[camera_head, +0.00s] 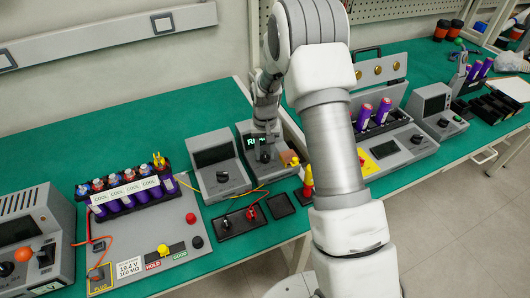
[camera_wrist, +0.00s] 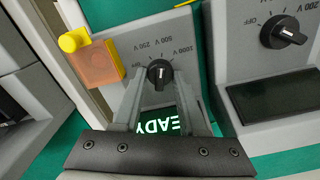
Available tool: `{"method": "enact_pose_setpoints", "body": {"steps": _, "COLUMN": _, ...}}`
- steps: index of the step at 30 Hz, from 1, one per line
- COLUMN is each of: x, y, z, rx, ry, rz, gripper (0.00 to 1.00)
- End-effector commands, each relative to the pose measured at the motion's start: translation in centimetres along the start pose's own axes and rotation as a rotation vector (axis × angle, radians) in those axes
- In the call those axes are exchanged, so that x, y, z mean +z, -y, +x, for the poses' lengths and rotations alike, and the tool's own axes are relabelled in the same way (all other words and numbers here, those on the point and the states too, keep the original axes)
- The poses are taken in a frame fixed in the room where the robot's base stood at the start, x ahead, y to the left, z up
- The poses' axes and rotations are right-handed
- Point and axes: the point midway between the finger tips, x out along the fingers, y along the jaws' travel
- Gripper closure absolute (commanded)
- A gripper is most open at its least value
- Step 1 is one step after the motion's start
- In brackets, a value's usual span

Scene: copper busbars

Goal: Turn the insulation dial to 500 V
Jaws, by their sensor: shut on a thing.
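The insulation dial (camera_wrist: 159,71) is a black knob on a grey tester (camera_wrist: 190,22), with printed voltage marks around it, among them 250 V, 500 V and 1000 V. A small white mark shows on the knob, but I cannot tell for sure which voltage it points at. My gripper (camera_wrist: 158,86) is shut on the dial, one finger on each side. The tester's display, partly hidden by the fingers, shows green-white letters that read "READY" in part. In the head view my gripper (camera_head: 265,146) is over the tester (camera_head: 262,174) and hides most of the dial.
A similar grey unit (camera_head: 212,152) with its own black dial (camera_wrist: 285,32) stands beside the tester. An orange block with a yellow knob (camera_wrist: 73,41) sits at the tester's other side. A battery rack (camera_head: 130,190) and the black lead holder (camera_head: 240,222) are nearby on the green bench.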

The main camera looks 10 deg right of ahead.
Motion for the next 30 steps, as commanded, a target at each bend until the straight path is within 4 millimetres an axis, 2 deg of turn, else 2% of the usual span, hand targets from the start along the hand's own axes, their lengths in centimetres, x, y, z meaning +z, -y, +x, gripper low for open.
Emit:
{"method": "enact_pose_setpoints", "body": {"steps": 6, "x": -0.1, "y": 0.0, "z": -0.1, "rx": -0.001, "ry": -0.001, "rz": -0.001, "gripper": 1.0}}
{"method": "enact_pose_setpoints", "body": {"steps": 7, "x": -0.1, "y": 0.0, "z": -0.1, "rx": -0.001, "ry": -0.001, "rz": -0.001, "gripper": 0.55}}
{"method": "enact_pose_setpoints", "body": {"steps": 11, "x": 0.0, "y": 0.0, "z": -0.1, "rx": 0.0, "ry": -0.001, "rz": -0.001, "gripper": 0.32}}
{"method": "enact_pose_setpoints", "body": {"steps": 19, "x": 0.0, "y": 0.0, "z": 0.0, "rx": 0.0, "ry": 0.0, "rz": -0.001, "gripper": 0.3}}
{"method": "enact_pose_setpoints", "body": {"steps": 23, "x": -0.1, "y": 0.0, "z": -0.6, "rx": 0.0, "ry": -0.002, "rz": -0.001, "gripper": 0.3}}
{"method": "enact_pose_setpoints", "body": {"steps": 26, "x": -0.1, "y": 0.0, "z": -2.0, "rx": -0.001, "ry": -0.004, "rz": -0.001, "gripper": 0.3}}
{"method": "enact_pose_setpoints", "body": {"steps": 30, "x": -0.1, "y": 0.0, "z": -5.1, "rx": -0.001, "ry": -0.006, "rz": -0.001, "gripper": 0.3}}
